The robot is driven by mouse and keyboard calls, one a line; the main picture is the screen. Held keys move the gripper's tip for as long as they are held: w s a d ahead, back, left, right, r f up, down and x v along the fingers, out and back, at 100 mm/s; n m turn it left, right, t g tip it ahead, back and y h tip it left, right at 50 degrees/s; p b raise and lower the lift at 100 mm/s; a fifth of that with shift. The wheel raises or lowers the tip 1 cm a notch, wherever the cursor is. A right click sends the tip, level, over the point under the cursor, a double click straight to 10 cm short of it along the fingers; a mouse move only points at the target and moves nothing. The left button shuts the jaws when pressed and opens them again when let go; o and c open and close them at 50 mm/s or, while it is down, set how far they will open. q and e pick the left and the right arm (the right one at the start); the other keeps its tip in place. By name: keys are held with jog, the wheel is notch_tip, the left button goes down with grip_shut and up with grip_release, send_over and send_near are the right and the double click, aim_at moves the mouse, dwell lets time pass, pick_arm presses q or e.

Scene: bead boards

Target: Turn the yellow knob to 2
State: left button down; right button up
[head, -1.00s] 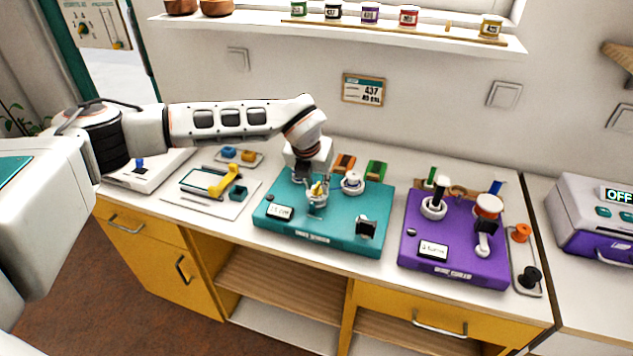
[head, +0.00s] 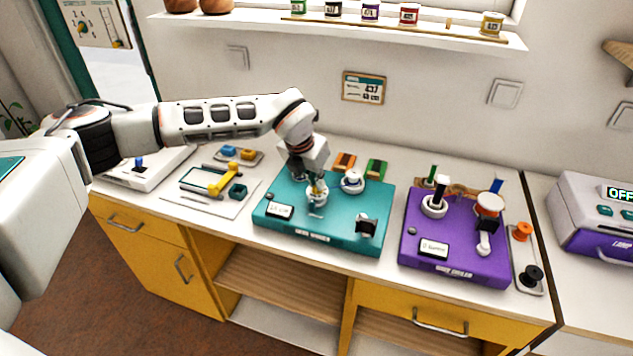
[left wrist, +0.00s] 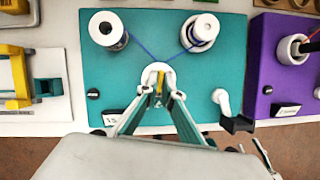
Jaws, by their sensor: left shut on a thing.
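My right gripper is in neither view.
On the teal board stand white spools (left wrist: 198,32) with a blue thread and a black-handled crank (left wrist: 236,122). A purple board (head: 408,255) is to the right. A white tray with a yellow-handled tool (head: 212,182) is to the left.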

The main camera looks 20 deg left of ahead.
pick_arm(q)
jog(key=m+h, duration=0.1)
jog(key=m, duration=0.2)
jog(key=shift+w+a+m, duration=0.1)
jog(key=shift+a+m, duration=0.05)
jog(key=shift+m, duration=0.25)
jog(key=m+h, duration=0.1)
jog(key=m, duration=0.1)
jog(key=m+g, duration=0.1)
jog(key=m, duration=0.1)
jog(key=shift+w+m+g+h, duration=0.1)
jog(key=shift+m+g+h, duration=0.2)
jog(key=shift+h, duration=0.1)
jog(key=m, duration=0.2)
jog(key=shift+m+g, duration=0.3)
jog(key=shift+g, duration=0.1)
jog(key=shift+w+m+g+h, duration=0.1)
jog(key=shift+m+g+h, duration=0.35)
jog(key=shift+m, duration=0.75)
jog(key=shift+a+m+g+b, duration=0.1)
jog(key=shift+m+g+b, duration=0.3)
jog(key=shift+m, duration=0.6)
jog(key=c, duration=2.2)
grip_release()
